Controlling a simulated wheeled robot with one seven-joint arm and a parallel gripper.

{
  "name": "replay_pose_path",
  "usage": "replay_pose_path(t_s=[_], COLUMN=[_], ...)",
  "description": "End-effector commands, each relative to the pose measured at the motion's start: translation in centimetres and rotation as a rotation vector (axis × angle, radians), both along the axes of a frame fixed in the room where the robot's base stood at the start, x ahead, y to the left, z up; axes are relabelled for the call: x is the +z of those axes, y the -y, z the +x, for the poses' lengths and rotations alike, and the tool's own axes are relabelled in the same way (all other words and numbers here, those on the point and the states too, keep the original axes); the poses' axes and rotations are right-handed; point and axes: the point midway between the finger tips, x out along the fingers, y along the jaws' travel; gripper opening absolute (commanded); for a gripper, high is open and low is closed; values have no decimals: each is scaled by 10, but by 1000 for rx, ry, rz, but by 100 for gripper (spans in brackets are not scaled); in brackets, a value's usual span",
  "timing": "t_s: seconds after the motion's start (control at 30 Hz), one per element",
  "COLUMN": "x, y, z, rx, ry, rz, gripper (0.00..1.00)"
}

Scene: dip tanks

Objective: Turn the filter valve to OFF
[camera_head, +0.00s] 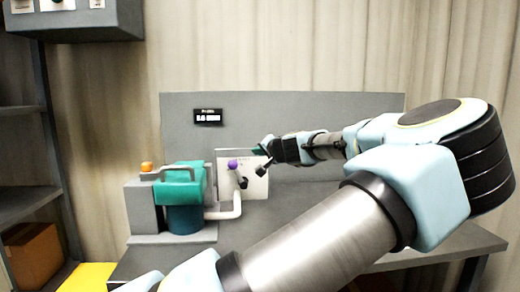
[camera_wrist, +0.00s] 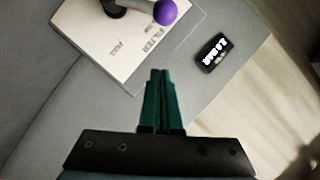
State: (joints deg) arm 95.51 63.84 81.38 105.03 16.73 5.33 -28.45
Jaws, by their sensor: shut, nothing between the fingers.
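The plate carries lettering that reads FILTER; the rest is too small to be sure of. My gripper (camera_wrist: 162,72) is shut and empty, its green fingers just past the plate's edge and apart from the knob. In the head view my gripper (camera_head: 258,151) is right of and slightly above the knob.
A teal pump (camera_head: 182,187) with an orange button (camera_head: 147,166) stands left of the valve, joined by a white pipe (camera_head: 224,213). A small display (camera_head: 207,116) is on the grey back panel (camera_head: 300,105).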

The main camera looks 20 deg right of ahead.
Motion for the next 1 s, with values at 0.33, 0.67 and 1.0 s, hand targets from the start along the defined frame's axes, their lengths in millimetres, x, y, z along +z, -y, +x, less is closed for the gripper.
replay_pose_path(t_s=[0.33,0.67,1.0], x=[-20,-35,-36], y=[-23,-40,-41], z=[45,44,44], rx=[1,-1,0], ry=[-1,0,-2], rz=[5,1,-9], gripper=[0,0,0])
